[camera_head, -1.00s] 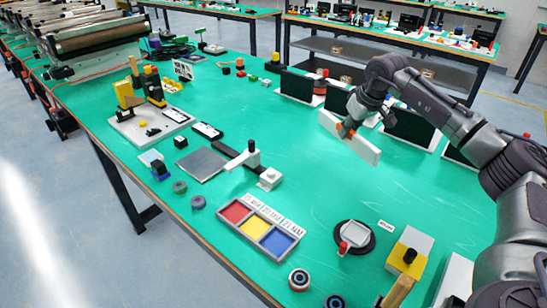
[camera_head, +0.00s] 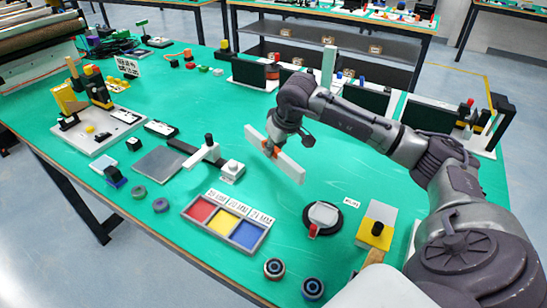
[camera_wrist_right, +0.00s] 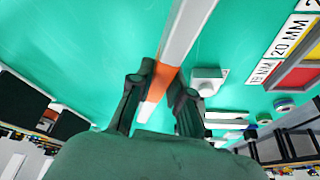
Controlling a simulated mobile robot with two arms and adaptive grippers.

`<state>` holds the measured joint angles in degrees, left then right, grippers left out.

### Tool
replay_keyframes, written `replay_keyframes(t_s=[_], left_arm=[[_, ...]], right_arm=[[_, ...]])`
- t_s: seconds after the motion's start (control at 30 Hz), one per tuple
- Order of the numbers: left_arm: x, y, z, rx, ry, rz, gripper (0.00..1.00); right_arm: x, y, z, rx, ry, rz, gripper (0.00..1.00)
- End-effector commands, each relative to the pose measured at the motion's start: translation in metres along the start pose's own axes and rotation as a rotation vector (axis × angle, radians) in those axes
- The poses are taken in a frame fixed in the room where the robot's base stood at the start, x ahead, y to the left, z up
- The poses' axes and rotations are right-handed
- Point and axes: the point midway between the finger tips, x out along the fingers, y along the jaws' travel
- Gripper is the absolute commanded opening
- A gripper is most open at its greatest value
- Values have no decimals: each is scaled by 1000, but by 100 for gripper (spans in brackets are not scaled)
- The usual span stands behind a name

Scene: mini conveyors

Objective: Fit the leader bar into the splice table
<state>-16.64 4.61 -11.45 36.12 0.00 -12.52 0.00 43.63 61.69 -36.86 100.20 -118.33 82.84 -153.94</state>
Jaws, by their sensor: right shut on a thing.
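The leader bar is a long white bar (camera_head: 290,166) with an orange band at its middle. My right gripper (camera_head: 271,149) is shut on it at the band. The bar seems to be above the green table, right of a white clamp-like block. In the right wrist view the white bar (camera_wrist_right: 190,28) runs up from between the dark fingers (camera_wrist_right: 160,100). A grey plate (camera_head: 157,162) with a black strip and a white lever (camera_head: 205,154) lies to the left; I cannot tell for sure that this is the splice table. My left gripper is not in view.
A tray with red, yellow and blue compartments (camera_head: 227,222) lies in front. A round black stand (camera_head: 322,217) and a yellow-and-white block (camera_head: 376,226) are at the right. Dark panels (camera_head: 363,97) line the back edge. A white board with yellow parts (camera_head: 97,130) stands left.

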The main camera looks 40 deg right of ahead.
Motion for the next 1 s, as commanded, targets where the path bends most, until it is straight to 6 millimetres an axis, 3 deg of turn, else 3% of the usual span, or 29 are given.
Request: replay_keyframes(t_s=[0.3, 0.67, 0.7, 0.83, 1.0], left_arm=[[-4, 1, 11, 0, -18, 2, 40], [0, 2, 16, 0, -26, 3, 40], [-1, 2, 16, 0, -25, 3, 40], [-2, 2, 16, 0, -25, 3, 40], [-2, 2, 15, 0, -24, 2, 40]], right_arm=[[35, -1, 15, 1, -1, -1, 0], [40, 0, 16, 0, 1, 1, 0], [40, 0, 17, 0, 0, 1, 21], [39, 0, 16, 0, -1, 0, 43], [39, 0, 16, 0, -1, 0, 43]])
